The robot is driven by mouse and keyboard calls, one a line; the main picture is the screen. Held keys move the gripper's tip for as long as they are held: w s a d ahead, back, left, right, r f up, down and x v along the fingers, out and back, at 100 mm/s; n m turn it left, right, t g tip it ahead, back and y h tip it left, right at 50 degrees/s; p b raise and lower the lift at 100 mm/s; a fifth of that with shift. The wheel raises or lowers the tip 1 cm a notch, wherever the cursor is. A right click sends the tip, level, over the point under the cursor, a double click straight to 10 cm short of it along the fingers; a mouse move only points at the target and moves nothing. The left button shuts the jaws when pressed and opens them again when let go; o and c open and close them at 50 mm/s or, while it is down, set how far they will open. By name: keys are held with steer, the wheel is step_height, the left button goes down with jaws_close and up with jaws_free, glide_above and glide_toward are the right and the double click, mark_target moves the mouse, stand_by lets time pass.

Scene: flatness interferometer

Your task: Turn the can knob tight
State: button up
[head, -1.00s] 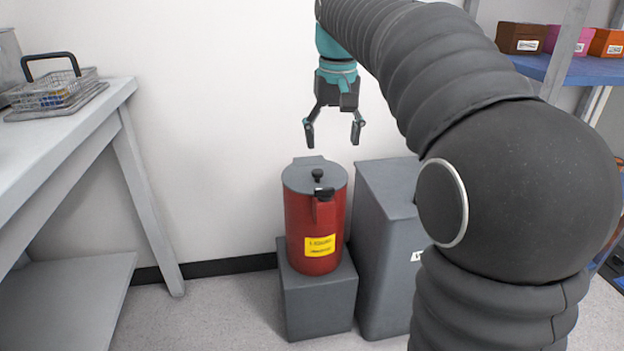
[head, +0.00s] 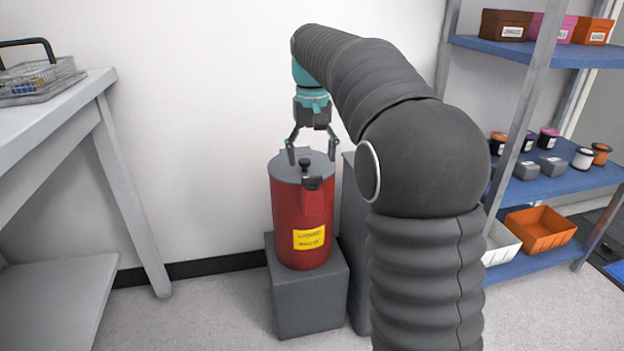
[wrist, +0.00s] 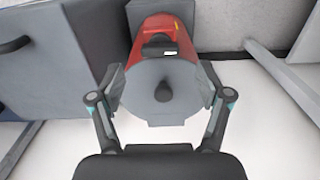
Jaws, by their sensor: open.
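The red can (head: 287,213) with a grey lid and a yellow label stands upright on a grey block (head: 308,300) by the wall. Its black knob (head: 305,165) sticks up from the lid. In the wrist view the knob (wrist: 163,91) lies between my fingers, near the middle of the grey lid (wrist: 150,105). My gripper (head: 312,160) points down over the lid, open and empty, with its fingers wide apart on either side of the knob. I see no contact with the knob. In the wrist view my gripper (wrist: 160,95) spans about the lid's width.
A grey bin (head: 355,240) stands right beside the can, partly hidden by my arm. A grey table (head: 60,110) with a wire basket (head: 40,80) is at left. Blue shelves (head: 550,185) with boxes and spools are at right. White wall stands behind.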

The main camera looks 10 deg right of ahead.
mark_target(312, 177)
steer(key=shift+f+b, duration=0.5)
steer(key=shift+f, duration=1.9)
steer(key=c, duration=1.2)
